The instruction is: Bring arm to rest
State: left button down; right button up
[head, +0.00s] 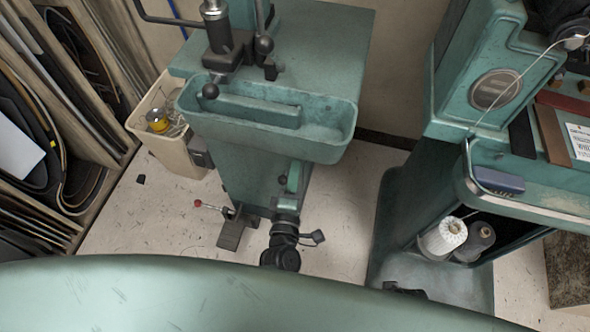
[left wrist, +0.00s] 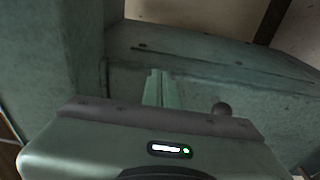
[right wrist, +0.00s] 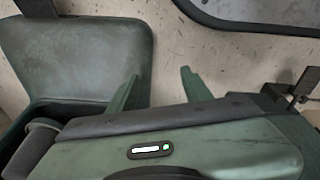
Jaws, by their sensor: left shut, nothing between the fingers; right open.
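My left gripper (head: 292,176) shows in the head view in front of the green machine's column, below its trough. Its two green fingers are pressed together with nothing between them; they also show in the left wrist view (left wrist: 156,88), pointing at a green surface close ahead. Whether they touch it I cannot tell. My right gripper (right wrist: 157,88) is open and empty in the right wrist view, its fingers wide apart over pale speckled floor. I cannot make out the right gripper in the head view.
The green machine's trough (head: 330,145) overhangs my left gripper. A pedal (head: 236,232) stands on the floor beside it. A beige bin (head: 165,125) is at the left. The second green machine (head: 480,85) holds thread spools (head: 443,237). Floor (head: 345,215) between the machines is clear.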

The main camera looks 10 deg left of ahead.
pick_arm(q)
jog(key=s, duration=0.7)
jog(key=shift+s+d, duration=0.25)
jog(key=shift+s, duration=0.15)
pick_arm(e)
jog(key=shift+f, duration=0.45)
pick_arm(q)
jog(key=s+a+f+m+g+h, duration=0.1)
jog(key=s+f+m+g+h, duration=0.1)
jog(key=s+f+m+g, duration=0.55)
jog(key=w+a+f+m+g+h, duration=0.15)
jog(key=f+m+g, duration=0.25)
jog(key=f+m, duration=0.7)
jog(key=s+a+f+m+g+y, duration=0.25)
jog(key=s+a+f+g, duration=0.2)
jog(key=s+a, duration=0.5)
jog(key=s+a+g+p, duration=0.1)
jog(key=s+a+p, duration=0.2)
jog(key=s+p, duration=1.2)
jog(key=shift+s+f+p, duration=0.35)
jog(key=shift+f+p, duration=0.05)
jog(key=shift+p, duration=0.35)
pick_arm(e)
jog(key=s+d+g, duration=0.1)
jog(key=s+d, duration=0.2)
jog(key=s, duration=1.4)
jog(key=shift+s, duration=0.15)
